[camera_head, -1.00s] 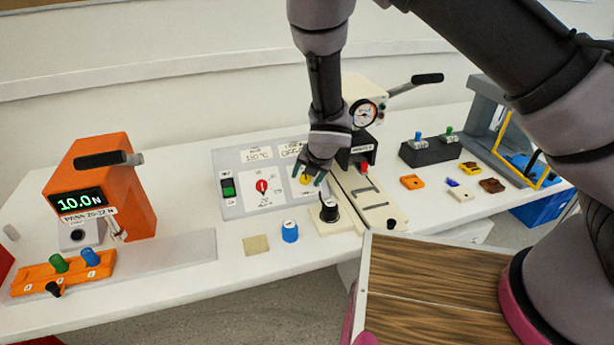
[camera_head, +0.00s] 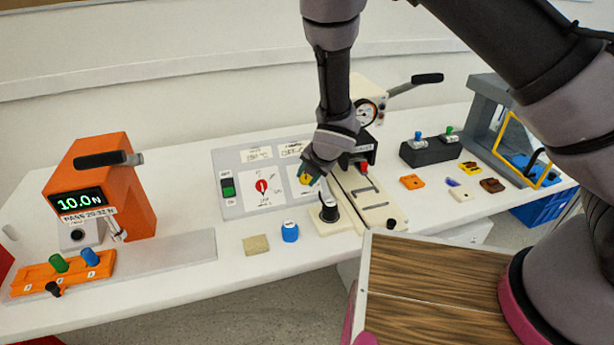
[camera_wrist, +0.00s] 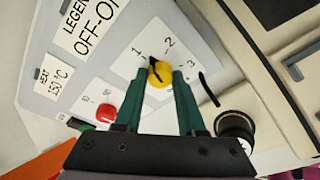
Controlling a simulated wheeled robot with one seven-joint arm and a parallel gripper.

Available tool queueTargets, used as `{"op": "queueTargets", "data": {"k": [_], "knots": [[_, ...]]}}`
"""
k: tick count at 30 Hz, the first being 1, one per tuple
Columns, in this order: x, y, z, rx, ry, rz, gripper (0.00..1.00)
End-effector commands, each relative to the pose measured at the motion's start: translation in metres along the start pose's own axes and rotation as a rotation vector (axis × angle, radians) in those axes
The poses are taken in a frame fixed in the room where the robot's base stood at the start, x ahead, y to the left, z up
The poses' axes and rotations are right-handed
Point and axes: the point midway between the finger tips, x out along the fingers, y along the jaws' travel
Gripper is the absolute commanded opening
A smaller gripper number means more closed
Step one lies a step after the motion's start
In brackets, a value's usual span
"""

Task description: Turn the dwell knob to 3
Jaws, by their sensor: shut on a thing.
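The yellow dwell knob (camera_wrist: 160,77) sits on a white plate marked 1, 2 and 3 in the wrist view. Its black pointer aims up-left, between the 1 and 2 marks. My gripper (camera_wrist: 161,72) has its two green fingers on either side of the knob, shut on it. In the head view my gripper (camera_head: 309,174) reaches down to the control panel (camera_head: 235,208), and its fingers partly hide the yellow knob (camera_head: 306,179).
A red knob (camera_head: 261,186) and a green switch (camera_head: 228,187) are to the left on the panel. A black knob (camera_head: 328,210) on a cream base stands close in front of my gripper. A beige device (camera_head: 378,210) is on the right.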

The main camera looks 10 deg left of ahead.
Motion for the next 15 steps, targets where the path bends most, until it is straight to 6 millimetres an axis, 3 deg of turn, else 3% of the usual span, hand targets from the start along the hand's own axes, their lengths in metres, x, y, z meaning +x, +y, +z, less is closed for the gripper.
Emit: {"op": "queueTargets", "data": {"k": [15], "knots": [[-0.0001, -0.0034, 0.0011, 0.483, 0.023, 0.099, 0.00]]}}
